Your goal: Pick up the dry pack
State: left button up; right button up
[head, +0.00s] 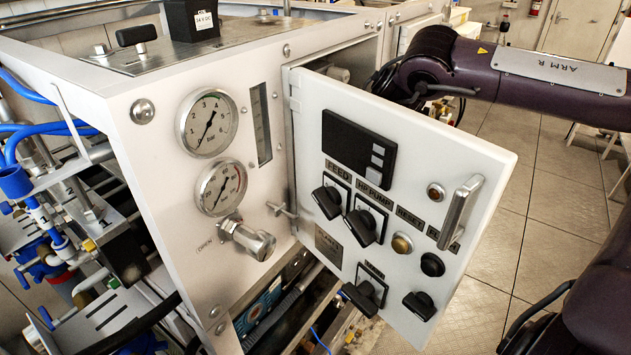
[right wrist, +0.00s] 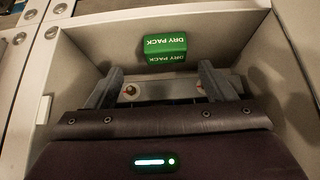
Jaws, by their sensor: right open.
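The dry pack (right wrist: 166,47) is a small green block with white lettering, upside down in the right wrist view. It sits against the far wall inside a pale, box-like compartment (right wrist: 110,40). My right gripper (right wrist: 161,76) is open, with its two grey fingers apart. The pack shows just beyond the fingertips, roughly between them, and nothing is held. In the head view my right arm reaches in from the right behind the open panel door (head: 468,150), which hides the gripper and the pack. My left gripper is in neither view.
The white cabinet (head: 150,180) carries gauges and a knob. Its swung-out door has switches and a handle (head: 460,212) close to my right arm. Compartment walls stand close on both sides of the gripper.

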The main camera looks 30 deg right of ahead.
jog(key=shift+a+f, duration=0.15)
jog(key=shift+f, duration=0.2)
jog(key=x, duration=0.1)
jog(key=p+x, duration=0.1)
jog(key=x, duration=0.1)
jog(key=shift+s+a+f+p, duration=0.1)
jog(key=shift+a+f+p, duration=0.05)
jog(key=shift+a+p, duration=0.15)
jog(key=shift+w+a+f, duration=0.1)
jog(key=shift+w+f, duration=0.2)
jog(key=shift+f, duration=0.15)
jog(key=shift+c, duration=0.3)
jog(key=c, duration=1)
